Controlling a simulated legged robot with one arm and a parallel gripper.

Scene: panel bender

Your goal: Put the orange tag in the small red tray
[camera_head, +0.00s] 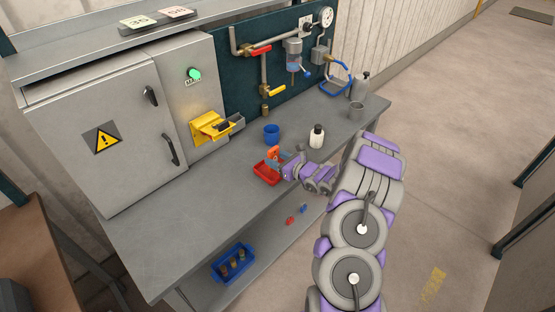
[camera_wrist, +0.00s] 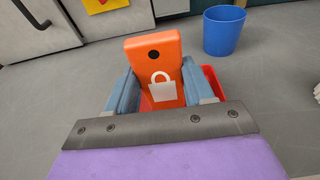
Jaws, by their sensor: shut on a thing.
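The orange tag (camera_wrist: 153,62) has a dark hole and a white padlock mark. My gripper (camera_wrist: 154,92) is shut on it, with one grey-blue finger on each side. In the head view the orange tag (camera_head: 273,152) stands upright in my gripper (camera_head: 279,160), at the small red tray (camera_head: 267,173) on the bench. In the wrist view the red tray (camera_wrist: 213,83) shows behind the tag and fingers, mostly hidden by them. I cannot tell whether the tag touches the tray floor.
A blue cup (camera_head: 271,134) stands just behind the tray. A grey cabinet (camera_head: 100,130) and a yellow holder (camera_head: 210,128) are at the back. The bench front left (camera_head: 170,235) is clear.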

